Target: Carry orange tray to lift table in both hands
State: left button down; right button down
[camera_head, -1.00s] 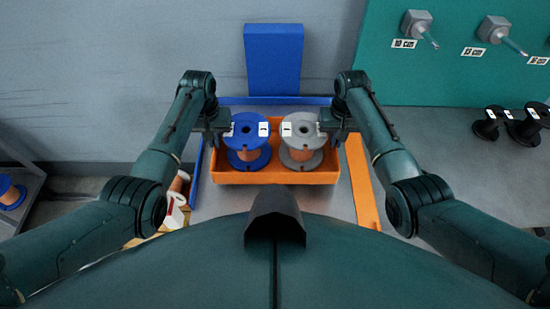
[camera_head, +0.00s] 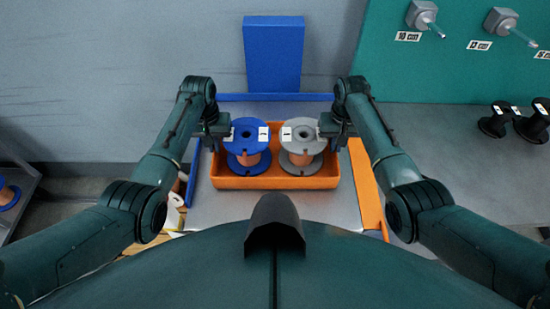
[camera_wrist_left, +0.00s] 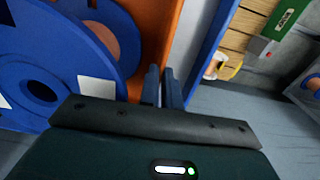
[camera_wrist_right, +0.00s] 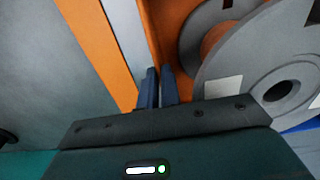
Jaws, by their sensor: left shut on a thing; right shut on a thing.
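The orange tray (camera_head: 275,183) is level over the grey top of the lift table (camera_head: 285,207), which has blue rails; I cannot tell if they touch. A blue spool (camera_head: 246,140) stands in its left half and a grey spool (camera_head: 302,141) in its right half, both with copper-coloured cores. My left gripper (camera_head: 218,131) is shut on the tray's left wall, and its fingers (camera_wrist_left: 163,88) show in the left wrist view. My right gripper (camera_head: 336,131) is shut on the right wall; its fingers (camera_wrist_right: 157,87) show in the right wrist view.
A blue upright panel (camera_head: 274,55) stands behind the table. An orange strip (camera_head: 367,190) runs along its right side. Black spools (camera_head: 530,120) rest on the grey bench at right, below a green board (camera_head: 450,70) with pegs. A cart is at far left.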

pick_arm(q)
jog(key=shift+w+f, duration=0.1)
jog(key=shift+f, duration=0.2)
pick_arm(e)
jog(key=shift+w+f, duration=0.1)
jog(key=shift+f, duration=0.2)
pick_arm(q)
jog(key=c, duration=1.6)
grip_release()
pick_arm(e)
jog(key=c, duration=1.6)
grip_release()
pick_arm(q)
jog(key=shift+r, duration=0.15)
notch_tip(320, 180, up, 8)
jog(key=shift+f, duration=0.15)
pick_arm(e)
jog(key=shift+r, duration=0.1)
notch_tip(320, 180, up, 12)
